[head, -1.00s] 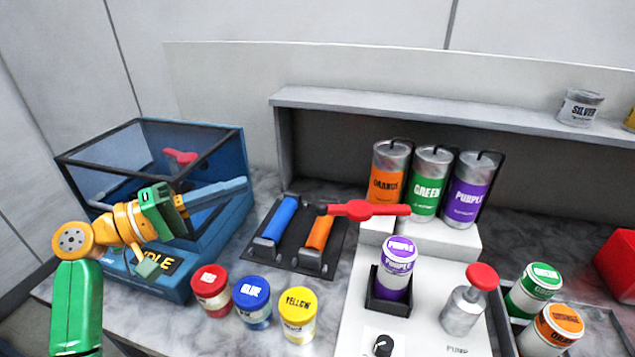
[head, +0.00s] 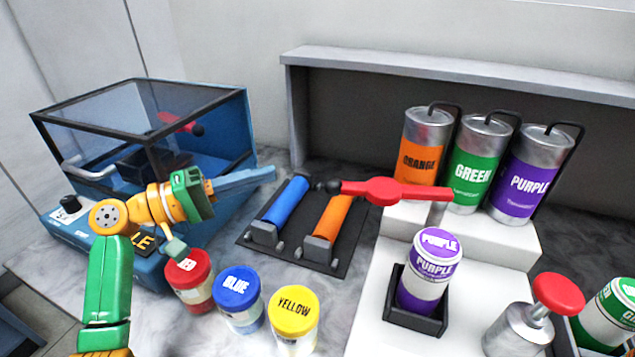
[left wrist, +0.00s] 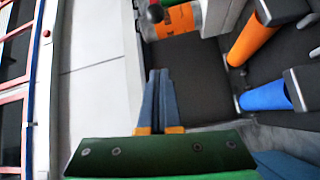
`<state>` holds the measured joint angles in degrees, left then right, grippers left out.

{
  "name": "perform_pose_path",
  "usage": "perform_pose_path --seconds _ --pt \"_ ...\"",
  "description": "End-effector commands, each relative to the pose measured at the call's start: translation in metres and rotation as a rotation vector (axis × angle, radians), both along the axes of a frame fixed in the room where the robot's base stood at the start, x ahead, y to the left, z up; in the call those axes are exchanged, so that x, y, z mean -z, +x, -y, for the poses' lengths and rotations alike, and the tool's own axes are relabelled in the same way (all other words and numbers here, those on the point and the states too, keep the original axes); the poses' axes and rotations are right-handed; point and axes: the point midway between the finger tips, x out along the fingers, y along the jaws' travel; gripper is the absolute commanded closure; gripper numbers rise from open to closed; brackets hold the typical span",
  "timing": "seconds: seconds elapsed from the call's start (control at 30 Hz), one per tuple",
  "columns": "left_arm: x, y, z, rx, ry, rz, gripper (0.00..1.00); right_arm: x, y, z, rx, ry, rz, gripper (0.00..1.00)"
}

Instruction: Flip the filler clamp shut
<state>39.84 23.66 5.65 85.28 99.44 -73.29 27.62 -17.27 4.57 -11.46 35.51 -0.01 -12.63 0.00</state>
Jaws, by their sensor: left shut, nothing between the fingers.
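The red clamp lever (head: 385,190) lies roughly level, with a black knob (head: 333,186) at its left end. Its right end meets a grey post (head: 437,212) on the white filler base, behind the purple-lidded jar (head: 433,270). My left gripper (head: 273,173) is shut and empty, its blue-grey fingers pointing right, left of the knob in the picture and apart from it. In the left wrist view the shut fingers (left wrist: 159,72) point up toward the knob (left wrist: 155,13), with a gap between. My right gripper is out of view.
Blue (head: 285,208) and orange (head: 329,226) rollers sit on a dark plate below the lever's left end. Red, blue and yellow jars (head: 238,295) stand in front. A glass-sided blue box (head: 225,135) is behind my left arm. Orange, green and purple cans (head: 475,165) stand behind.

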Motion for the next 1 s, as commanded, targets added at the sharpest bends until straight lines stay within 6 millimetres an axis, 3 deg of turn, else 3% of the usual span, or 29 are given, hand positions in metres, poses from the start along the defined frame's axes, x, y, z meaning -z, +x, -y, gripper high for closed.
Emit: perform_pose_path --seconds 0.27,0.67,0.8,1.0 --pt "-0.005 0.006 0.013 0.004 -0.003 0.0 1.0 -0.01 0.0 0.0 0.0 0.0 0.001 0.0" --pt "-0.012 0.045 0.089 0.004 -0.003 -0.001 1.0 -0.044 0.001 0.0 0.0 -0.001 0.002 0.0" --pt "-0.009 0.024 0.093 0.001 0.001 -0.001 1.0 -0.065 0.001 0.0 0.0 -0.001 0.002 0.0" --pt "-0.001 0.008 0.095 0.0 0.0 -0.002 1.0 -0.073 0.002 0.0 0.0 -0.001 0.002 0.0"
